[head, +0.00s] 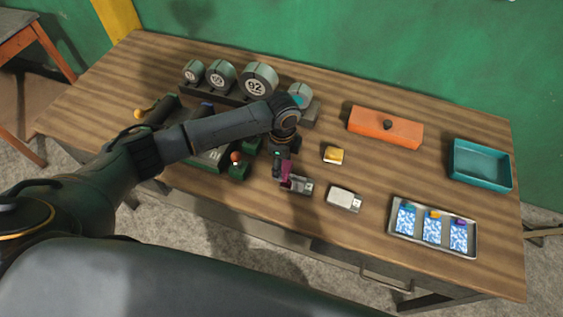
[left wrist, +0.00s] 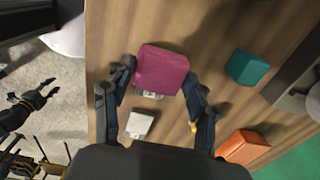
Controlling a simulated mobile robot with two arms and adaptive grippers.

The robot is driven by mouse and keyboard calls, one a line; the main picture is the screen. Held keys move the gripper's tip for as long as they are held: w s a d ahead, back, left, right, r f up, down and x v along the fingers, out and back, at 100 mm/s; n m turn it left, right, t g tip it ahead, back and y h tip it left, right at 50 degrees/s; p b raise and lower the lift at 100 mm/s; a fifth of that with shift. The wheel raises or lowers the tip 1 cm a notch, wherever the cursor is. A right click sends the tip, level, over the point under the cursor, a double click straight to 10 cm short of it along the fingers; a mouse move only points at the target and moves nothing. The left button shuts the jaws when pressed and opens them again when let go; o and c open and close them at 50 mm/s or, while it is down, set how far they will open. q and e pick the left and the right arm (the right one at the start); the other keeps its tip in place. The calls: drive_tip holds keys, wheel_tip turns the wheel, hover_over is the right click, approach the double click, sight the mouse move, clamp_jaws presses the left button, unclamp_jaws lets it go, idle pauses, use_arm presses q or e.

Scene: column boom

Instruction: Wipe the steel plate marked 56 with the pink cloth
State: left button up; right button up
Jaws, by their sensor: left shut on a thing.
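My left gripper (head: 283,167) is shut on the pink cloth (head: 286,172), a thick magenta pad. In the left wrist view the cloth (left wrist: 161,71) sits between the two fingers (left wrist: 157,92). It is over a small steel plate (head: 302,186) and hides part of it; I cannot tell whether they touch. A second pale plate (head: 343,199) lies to the right, and it also shows in the left wrist view (left wrist: 139,124). I cannot read 56 on either plate. My right gripper (left wrist: 38,98) appears small and open over the floor in the left wrist view.
A yellow-topped block (head: 333,155) and an orange box with a dark knob (head: 385,127) lie beyond the plates. A teal tray (head: 481,183) and a metal tray (head: 391,226) with patterned packets are at the right. Numbered round weights (head: 259,80) stand at the back. My left arm hides items at left.

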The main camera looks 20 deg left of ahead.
use_arm(q)
drive_tip(key=shift+a+r+p, duration=0.15)
drive_tip(key=shift+r+p, duration=0.45)
drive_tip(key=shift+r, duration=0.3)
drive_tip(key=shift+w+a+r, duration=0.1)
drive_tip(key=shift+w+r, duration=0.05)
drive_tip(key=shift+r, duration=0.45)
drive_tip(key=shift+s+r+p, duration=0.2)
drive_tip(key=shift+r+p, duration=0.1)
drive_tip(key=shift+r, duration=0.1)
use_arm(e)
drive_tip(key=r, duration=0.1)
drive_tip(key=s+a+r, duration=0.1)
drive_tip(key=shift+r, duration=0.3)
use_arm(q)
drive_tip(key=shift+w+f, duration=0.1)
drive_tip(key=shift+w, duration=0.05)
use_arm(e)
drive_tip(key=shift+w, duration=0.1)
